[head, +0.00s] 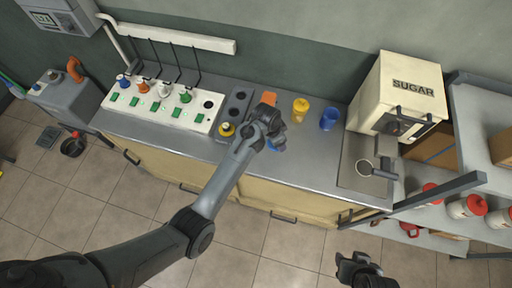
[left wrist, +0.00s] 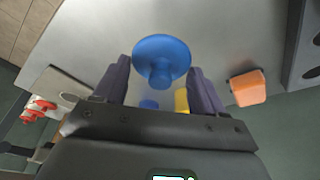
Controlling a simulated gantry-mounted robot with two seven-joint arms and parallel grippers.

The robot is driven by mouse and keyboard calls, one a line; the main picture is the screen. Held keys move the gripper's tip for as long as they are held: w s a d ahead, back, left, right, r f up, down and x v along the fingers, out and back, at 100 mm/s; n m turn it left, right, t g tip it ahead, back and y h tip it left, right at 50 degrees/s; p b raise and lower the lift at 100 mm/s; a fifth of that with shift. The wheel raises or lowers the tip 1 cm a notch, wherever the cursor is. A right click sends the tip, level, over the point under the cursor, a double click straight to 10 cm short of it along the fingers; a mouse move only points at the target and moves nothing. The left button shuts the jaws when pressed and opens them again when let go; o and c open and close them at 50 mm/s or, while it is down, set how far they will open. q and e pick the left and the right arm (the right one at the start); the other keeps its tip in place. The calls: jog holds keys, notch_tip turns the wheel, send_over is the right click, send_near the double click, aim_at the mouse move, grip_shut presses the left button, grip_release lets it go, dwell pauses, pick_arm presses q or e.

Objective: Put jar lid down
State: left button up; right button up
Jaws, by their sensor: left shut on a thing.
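My left gripper (head: 276,140) is over the counter and shut on a blue jar lid (head: 279,147). In the left wrist view the lid (left wrist: 160,50) is a round disc with a knob, and the knob end is between the two dark fingers (left wrist: 160,82). I cannot tell whether the lid touches the counter. A blue jar (head: 328,119) stands to the right on the counter. My right gripper (head: 358,266) is low at the bottom right, away from the counter; its opening is unclear.
On the steel counter (head: 290,165) are a yellow jar (head: 301,106), an orange block (head: 268,98) and a dark tray (head: 236,106) with a yellow-topped item. A white panel (head: 150,110) with colored bottles is left. The counter's front middle is clear.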

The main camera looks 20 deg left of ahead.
pick_arm(q)
jog(key=a+f, duration=0.1)
jog(key=a, duration=0.1)
jog(key=s+a+f, duration=0.1)
jog(key=a+f, duration=0.1)
jog(key=s+a+f, duration=0.1)
jog(key=a, duration=0.2)
jog(key=shift+f, duration=2.2)
jog(key=shift+f, duration=0.1)
jog(key=o, duration=1)
